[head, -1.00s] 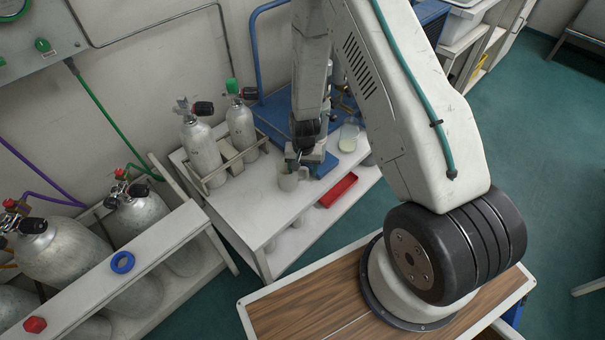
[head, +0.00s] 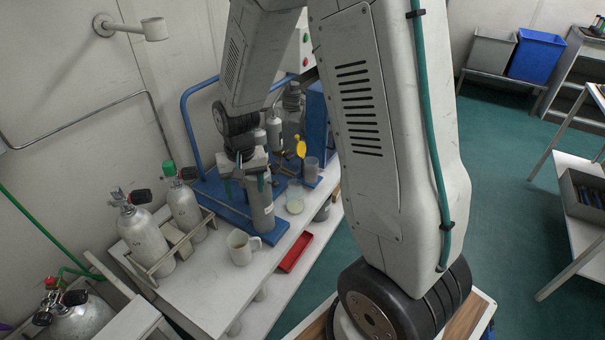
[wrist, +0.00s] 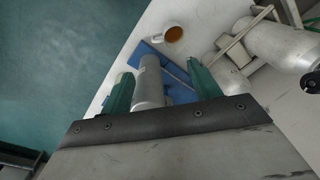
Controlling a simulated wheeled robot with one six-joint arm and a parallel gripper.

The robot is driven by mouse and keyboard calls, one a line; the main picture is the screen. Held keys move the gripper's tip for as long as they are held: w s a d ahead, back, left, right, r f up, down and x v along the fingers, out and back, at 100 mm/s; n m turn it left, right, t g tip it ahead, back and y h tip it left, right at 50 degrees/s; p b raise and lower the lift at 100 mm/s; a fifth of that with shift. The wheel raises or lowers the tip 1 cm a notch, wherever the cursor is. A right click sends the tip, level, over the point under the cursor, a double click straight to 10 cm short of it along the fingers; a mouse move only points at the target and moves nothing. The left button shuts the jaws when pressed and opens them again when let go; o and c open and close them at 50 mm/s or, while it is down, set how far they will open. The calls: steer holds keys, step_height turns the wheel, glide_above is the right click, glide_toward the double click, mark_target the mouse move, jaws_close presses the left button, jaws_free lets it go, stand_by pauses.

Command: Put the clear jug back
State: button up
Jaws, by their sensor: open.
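A clear vessel with pale yellowish contents (head: 294,197), which looks like the clear jug, stands upright on the white bench near the blue base. Another clear vessel (head: 311,168) stands behind it; I cannot tell for sure which is the jug. My gripper (head: 244,190) is open, pointing down over the blue base, left of both vessels and apart from them. A grey cylinder (head: 262,208) stands below it; in the wrist view the cylinder (wrist: 149,82) shows between the two green fingers (wrist: 160,68). I see no grip on it.
A white mug (head: 242,248) with brown liquid (wrist: 174,33) stands at the bench front. A red tray (head: 295,252) lies at the right edge. Two gas cylinders (head: 145,238) stand in a rack at left. A blue rail (head: 184,115) rises behind.

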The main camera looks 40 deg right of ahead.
steer(key=s+a+r+n, duration=0.1)
steer(key=s+r+n, duration=0.1)
steer(key=s+r, duration=1.2)
steer(key=s+r+n, duration=0.2)
steer(key=s+r, duration=0.6)
steer(key=s, duration=0.3)
steer(key=shift+s+a+t, duration=0.2)
steer(key=shift+a+t, duration=0.05)
steer(key=shift+t, duration=0.05)
